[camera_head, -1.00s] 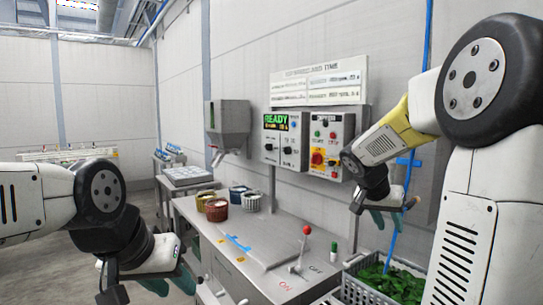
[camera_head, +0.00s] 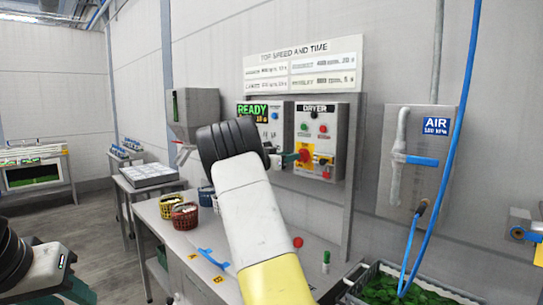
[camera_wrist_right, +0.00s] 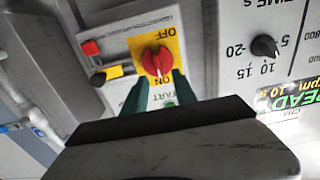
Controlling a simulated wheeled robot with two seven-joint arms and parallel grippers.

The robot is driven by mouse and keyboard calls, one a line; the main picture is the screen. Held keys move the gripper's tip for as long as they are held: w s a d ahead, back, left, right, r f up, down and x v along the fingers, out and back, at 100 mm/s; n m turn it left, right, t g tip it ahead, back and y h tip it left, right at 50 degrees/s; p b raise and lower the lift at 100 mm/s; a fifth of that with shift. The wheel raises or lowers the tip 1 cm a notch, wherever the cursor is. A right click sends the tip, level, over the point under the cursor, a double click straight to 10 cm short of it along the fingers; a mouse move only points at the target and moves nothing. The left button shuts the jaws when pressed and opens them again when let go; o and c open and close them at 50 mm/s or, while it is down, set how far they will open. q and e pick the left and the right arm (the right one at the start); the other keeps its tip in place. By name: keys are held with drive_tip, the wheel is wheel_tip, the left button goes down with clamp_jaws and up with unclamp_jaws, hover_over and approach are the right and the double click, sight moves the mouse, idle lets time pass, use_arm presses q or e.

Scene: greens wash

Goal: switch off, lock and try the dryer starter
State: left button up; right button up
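The dryer starter (camera_head: 334,127) is a grey wall box with the word DRYER above it. Its red rotary knob (camera_wrist_right: 157,62) sits on a yellow plate (camera_wrist_right: 172,42) marked ON and OFF. In the right wrist view, which looks upside down, the knob lies in line with the ON mark. My right gripper (camera_wrist_right: 160,76) has its green fingers apart, one on each side of the knob's near end; contact is unclear. In the head view the right gripper (camera_head: 297,157) is at the knob, partly hidden by its wrist. My left gripper (camera_head: 78,290) is cut off at the lower left.
A control box with a READY display (camera_head: 253,111) adjoins the starter on the left. An air panel (camera_head: 412,160) with a blue hose is on the right.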

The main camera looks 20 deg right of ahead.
drive_tip(key=shift+x, duration=2.25)
clamp_jaws()
